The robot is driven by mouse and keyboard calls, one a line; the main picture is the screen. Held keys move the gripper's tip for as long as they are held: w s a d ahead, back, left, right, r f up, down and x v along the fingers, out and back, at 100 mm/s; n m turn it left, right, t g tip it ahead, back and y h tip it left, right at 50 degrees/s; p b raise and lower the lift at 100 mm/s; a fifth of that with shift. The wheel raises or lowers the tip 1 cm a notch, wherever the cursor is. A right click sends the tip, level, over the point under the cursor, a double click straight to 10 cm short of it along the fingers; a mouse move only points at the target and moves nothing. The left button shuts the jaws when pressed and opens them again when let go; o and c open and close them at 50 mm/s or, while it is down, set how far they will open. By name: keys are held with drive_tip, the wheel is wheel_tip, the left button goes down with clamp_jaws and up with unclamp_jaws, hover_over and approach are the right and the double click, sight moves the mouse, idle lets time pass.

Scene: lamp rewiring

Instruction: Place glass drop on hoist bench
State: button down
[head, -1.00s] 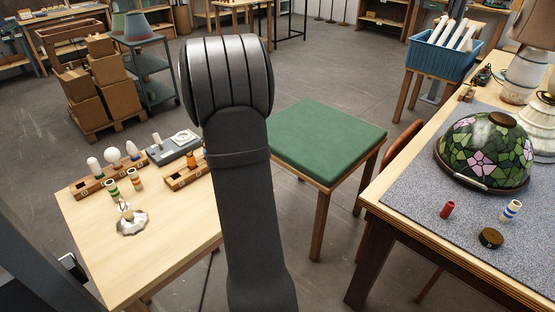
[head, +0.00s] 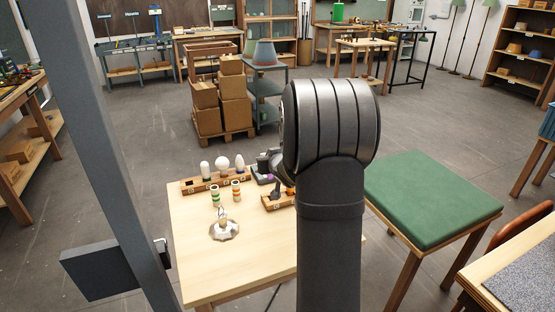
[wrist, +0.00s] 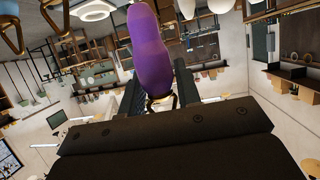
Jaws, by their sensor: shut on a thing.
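A purple, rounded glass drop (wrist: 150,45) stands up between the fingers of my gripper (wrist: 160,92) in the wrist view. The fingers are shut on its narrow lower end, which has a gold-coloured fitting. In the head view my arm hides most of the gripper; a dark part of the wrist shows at its left edge, above the back right of the light wooden table. A small purple patch there may be the drop. I cannot tell for certain which surface is the hoist bench.
The light wooden table (head: 205,275) holds a rack of bulbs (head: 222,178), striped spools (head: 236,190) and a crumpled silvery piece (head: 224,231). A green padded bench (head: 430,200) stands clear at right. A grey post (head: 110,150) rises at left.

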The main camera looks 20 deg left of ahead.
drive_tip(key=shift+w+d+f+n+g+y, duration=0.1)
drive_tip(key=shift+f+n+g+y, duration=0.35)
drive_tip(key=shift+f, duration=0.4)
drive_tip(key=shift+w+d+f+n+g+y, duration=0.1)
drive_tip(key=shift+f+n+g+y, duration=0.35)
drive_tip(key=shift+f, duration=3.75)
drive_tip(key=shift+f, duration=0.4)
drive_tip(key=c, duration=1)
unclamp_jaws()
drive_tip(key=shift+o, duration=0.2)
drive_tip(key=shift+s, duration=0.1)
drive_tip(key=v, duration=1.7)
